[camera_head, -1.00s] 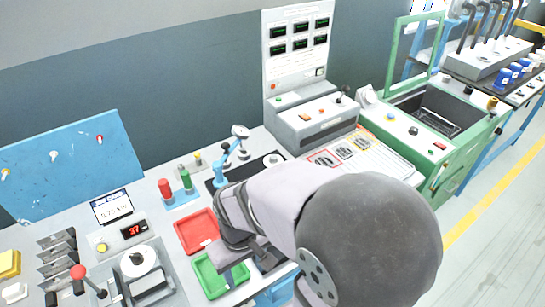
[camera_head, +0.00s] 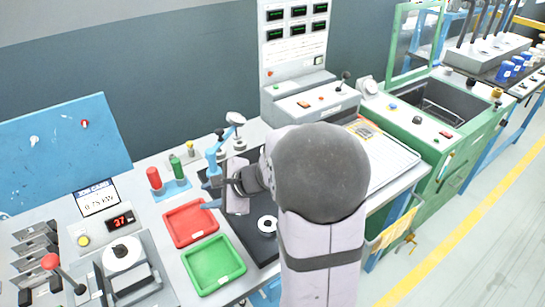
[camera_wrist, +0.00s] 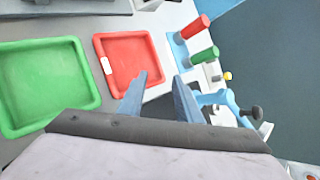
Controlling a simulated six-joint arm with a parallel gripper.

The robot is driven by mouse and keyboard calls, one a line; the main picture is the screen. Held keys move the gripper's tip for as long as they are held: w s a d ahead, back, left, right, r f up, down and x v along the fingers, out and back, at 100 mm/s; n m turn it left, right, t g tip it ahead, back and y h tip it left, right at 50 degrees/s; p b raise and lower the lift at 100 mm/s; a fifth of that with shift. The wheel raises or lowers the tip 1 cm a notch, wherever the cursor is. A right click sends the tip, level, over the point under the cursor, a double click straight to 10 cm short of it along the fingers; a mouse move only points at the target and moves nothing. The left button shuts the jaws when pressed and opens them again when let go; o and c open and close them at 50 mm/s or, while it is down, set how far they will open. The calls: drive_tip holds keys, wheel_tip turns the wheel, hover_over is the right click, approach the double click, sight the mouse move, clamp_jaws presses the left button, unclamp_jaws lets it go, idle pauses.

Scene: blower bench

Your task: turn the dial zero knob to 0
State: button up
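I cannot make out a knob marked as the dial zero knob, nor any 0 mark. A blue stand (camera_head: 216,150) with a grey-topped head (camera_head: 235,118) stands behind my gripper in the head view. In the wrist view its blue arm (camera_wrist: 222,98) is right of my fingers, with a dark round knob (camera_wrist: 257,112) at its end. My gripper (camera_head: 206,195) is beside the stand, near the red tray's right edge. In the wrist view my gripper (camera_wrist: 160,88) has its two blue fingers apart with nothing between them. Part of the stand is hidden by my gripper.
A red tray (camera_head: 168,216) and a green tray (camera_head: 190,268) lie left of my gripper. Red (camera_head: 154,178) and green (camera_head: 176,166) cylinders stand behind the red tray. A grey console (camera_head: 312,102) stands further back.

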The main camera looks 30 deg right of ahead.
drive_tip(key=w+d+m+t+h+b, duration=0.1)
drive_tip(key=w+d+m, duration=0.1)
drive_tip(key=d+m, duration=0.1)
drive_tip(key=w+d+f+m+t+h+b, duration=0.1)
drive_tip(key=d+m, duration=0.2)
drive_tip(key=d, duration=0.3)
drive_tip(key=w+d+m+t+h+b, duration=0.1)
drive_tip(key=w+d+m, duration=0.1)
drive_tip(key=d+m, duration=0.1)
drive_tip(key=shift+w+d+f+t+h, duration=0.2)
drive_tip(key=shift+w+d+t+h, duration=0.15)
drive_tip(key=shift+d, duration=0.3)
drive_tip(key=d+m+h, duration=0.1)
drive_tip(key=d+m, duration=0.2)
drive_tip(key=d, duration=0.1)
drive_tip(key=d+m+h+b, duration=0.1)
drive_tip(key=d+m+h, duration=0.1)
drive_tip(key=d, duration=0.2)
drive_tip(key=d+m+t+h+b, duration=0.1)
drive_tip(key=d+m, duration=0.2)
drive_tip(key=d, duration=0.2)
drive_tip(key=shift+s+f+m+h, duration=0.1)
drive_tip(key=shift+f+m+h, duration=0.2)
drive_tip(key=shift+f+h, duration=0.05)
drive_tip(key=shift+p+x, duration=0.45)
drive_tip(key=shift+x, duration=3.2)
drive_tip(key=shift+a, duration=0.1)
drive_tip(key=c, duration=0.8)
